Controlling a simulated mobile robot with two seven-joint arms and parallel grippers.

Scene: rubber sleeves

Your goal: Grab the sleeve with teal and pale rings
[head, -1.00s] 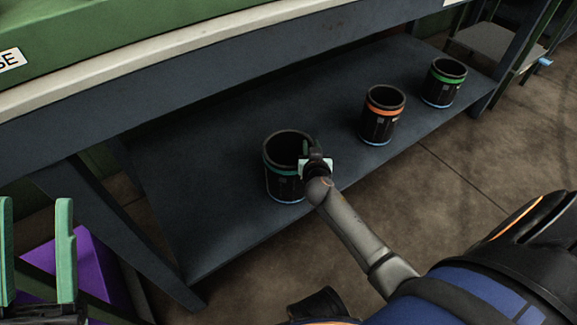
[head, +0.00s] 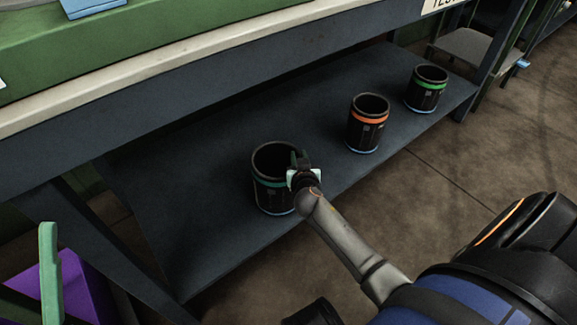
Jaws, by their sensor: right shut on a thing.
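The black sleeve with a teal ring near its top and a pale ring at its base (head: 268,190) stands upright on the dark lower shelf (head: 200,215), nearest me of the sleeves. My right gripper (head: 299,163) is at its right rim, shut on the sleeve's wall, with one finger showing inside the opening. The gripper and wrist hide part of the sleeve's right side.
A black sleeve with orange and pale rings (head: 367,132) and one with green and pale rings (head: 425,95) stand further right on the shelf. The workbench top (head: 230,65) overhangs the shelf. A purple object (head: 75,285) is at the lower left.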

